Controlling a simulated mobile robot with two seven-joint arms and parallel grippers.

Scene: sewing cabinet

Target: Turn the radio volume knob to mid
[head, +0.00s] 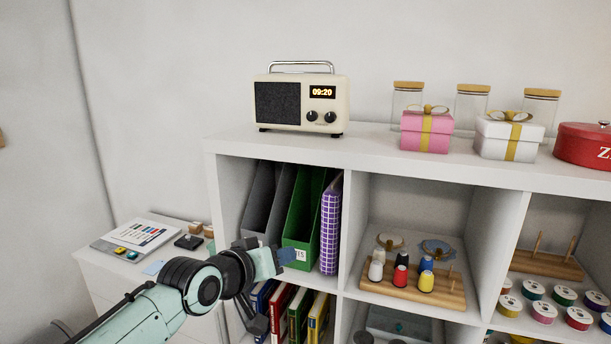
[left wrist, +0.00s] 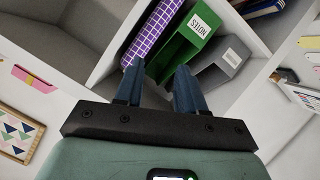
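A cream radio (head: 300,101) with a dark speaker grille, a metal handle and a lit 09:20 display stands upright on top of the white shelf. Two black knobs sit below the display, a left knob (head: 312,116) and a right knob (head: 331,117); their pointer positions are too small to read. My left gripper (head: 290,256) is below the radio, in front of the shelf's upper left compartment, apart from the radio. In the left wrist view its two blue fingers (left wrist: 158,85) are spread with nothing between them. My right gripper is in neither view.
The white shelf (head: 380,153) holds a green file holder (head: 305,215) and a purple checked binder (head: 331,225) behind my left gripper. Gift boxes, a pink one (head: 427,132) and a white one (head: 507,138), stand right of the radio. The shelf top around the radio is clear.

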